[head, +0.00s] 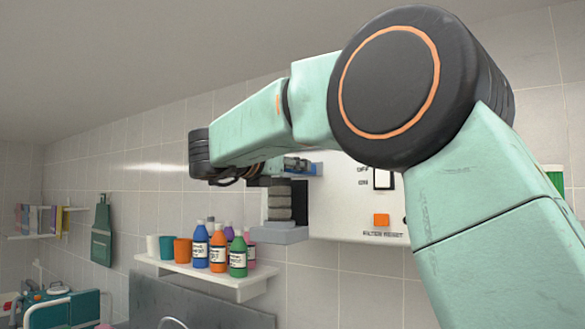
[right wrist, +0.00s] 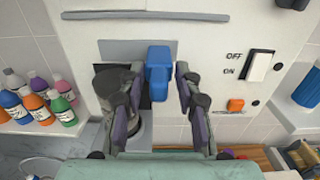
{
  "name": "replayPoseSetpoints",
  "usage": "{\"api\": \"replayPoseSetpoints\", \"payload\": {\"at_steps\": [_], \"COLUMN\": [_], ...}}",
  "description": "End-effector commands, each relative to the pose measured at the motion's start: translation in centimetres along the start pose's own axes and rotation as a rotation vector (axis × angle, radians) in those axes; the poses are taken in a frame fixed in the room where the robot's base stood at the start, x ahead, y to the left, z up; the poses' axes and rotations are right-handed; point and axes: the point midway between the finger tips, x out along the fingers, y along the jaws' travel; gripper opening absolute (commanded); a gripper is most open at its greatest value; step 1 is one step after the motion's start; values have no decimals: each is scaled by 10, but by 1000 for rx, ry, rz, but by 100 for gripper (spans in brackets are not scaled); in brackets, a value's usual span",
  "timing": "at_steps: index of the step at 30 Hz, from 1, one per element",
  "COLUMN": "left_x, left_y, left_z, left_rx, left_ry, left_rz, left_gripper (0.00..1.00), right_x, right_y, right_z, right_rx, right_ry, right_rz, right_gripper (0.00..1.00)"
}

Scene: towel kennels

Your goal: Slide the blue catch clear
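The blue catch (right wrist: 158,72) is on the front of a white wall unit (right wrist: 215,40), near a dark opening. In the head view, a blue piece that looks like the catch (head: 314,169) shows partly behind my right arm. In the right wrist view, my right gripper (right wrist: 159,78) is open, with one finger on each side of the catch. Small gaps seem to show between the fingers and the catch; I cannot tell whether either touches it. In the head view my right fingers are mostly hidden by the arm. My left gripper is not in view.
A grey stacked cylinder (head: 279,204) stands on a grey ledge (head: 278,235) below the catch. The unit carries an off/on switch (right wrist: 258,66) and an orange button (right wrist: 236,105). A shelf (head: 215,275) with bottles and cups is at the left.

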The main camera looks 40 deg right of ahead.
Motion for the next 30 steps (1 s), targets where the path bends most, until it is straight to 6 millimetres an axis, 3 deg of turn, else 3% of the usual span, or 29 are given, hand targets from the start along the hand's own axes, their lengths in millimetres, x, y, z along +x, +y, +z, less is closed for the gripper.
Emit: {"api": "replayPoseSetpoints", "payload": {"at_steps": [19,23,30], "left_x": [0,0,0], "left_y": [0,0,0], "left_z": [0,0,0], "left_rx": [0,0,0], "left_ry": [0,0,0], "left_rz": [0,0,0], "left_gripper": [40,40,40], "right_x": [-5,-24,-74], "right_y": [-2,-2,-1], "right_z": [0,1,1], "right_rx": [-1,-2,-1], "right_ry": [0,-3,-4], "right_rz": [4,5,5], "right_gripper": [40,40,40]}}
